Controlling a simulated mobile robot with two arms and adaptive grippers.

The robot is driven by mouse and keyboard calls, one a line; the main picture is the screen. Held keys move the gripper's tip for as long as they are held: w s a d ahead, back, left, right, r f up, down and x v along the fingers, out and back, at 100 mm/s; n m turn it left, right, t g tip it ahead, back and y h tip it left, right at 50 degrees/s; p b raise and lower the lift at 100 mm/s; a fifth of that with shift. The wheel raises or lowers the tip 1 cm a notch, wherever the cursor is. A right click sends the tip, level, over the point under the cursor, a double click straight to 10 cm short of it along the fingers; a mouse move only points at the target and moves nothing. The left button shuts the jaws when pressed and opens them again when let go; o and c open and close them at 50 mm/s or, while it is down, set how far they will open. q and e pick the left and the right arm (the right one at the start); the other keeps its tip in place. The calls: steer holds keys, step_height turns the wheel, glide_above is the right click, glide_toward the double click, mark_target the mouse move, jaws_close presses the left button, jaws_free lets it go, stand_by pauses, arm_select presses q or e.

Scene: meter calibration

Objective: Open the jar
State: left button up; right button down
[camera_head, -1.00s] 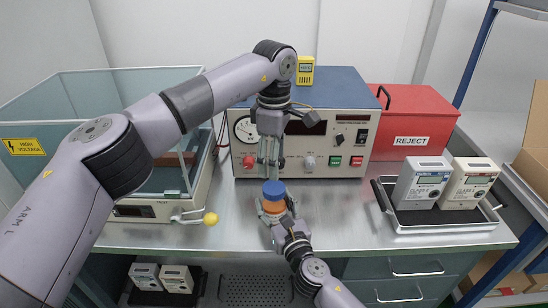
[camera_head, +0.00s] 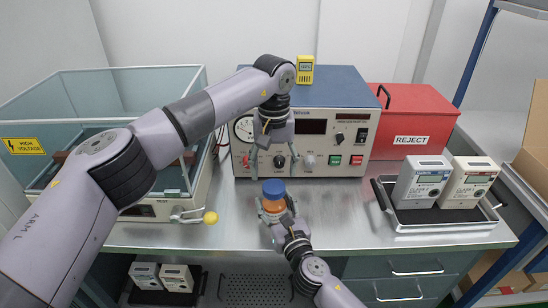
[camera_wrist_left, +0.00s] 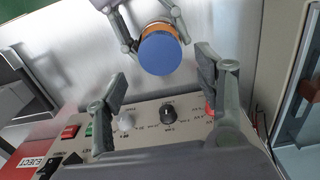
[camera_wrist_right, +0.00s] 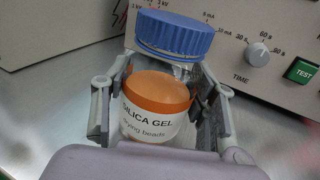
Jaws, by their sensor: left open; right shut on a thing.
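The jar is clear with a white "SILICA GEL" label and orange beads (camera_wrist_right: 158,90). It stands upright on the steel bench, and its blue lid (camera_head: 273,188) is on top. The lid also shows in the right wrist view (camera_wrist_right: 174,33) and from above in the left wrist view (camera_wrist_left: 160,52). My right gripper (camera_head: 274,211) is shut around the jar's body, with a finger on each side in the right wrist view (camera_wrist_right: 160,108). My left gripper (camera_head: 271,164) is open and empty, pointing down above and slightly behind the lid, not touching it.
The test meter box (camera_head: 345,92) stands close behind the jar. A glass-walled high-voltage enclosure (camera_head: 88,95) is at left, with a yellow-knobbed lever (camera_head: 210,217). At right are a red reject box (camera_head: 415,105) and a tray (camera_head: 430,222) with two meters.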

mark_target(274, 186)
arm_select(q)
steer(key=shift+f, duration=2.6)
steer(key=shift+c, duration=0.4)
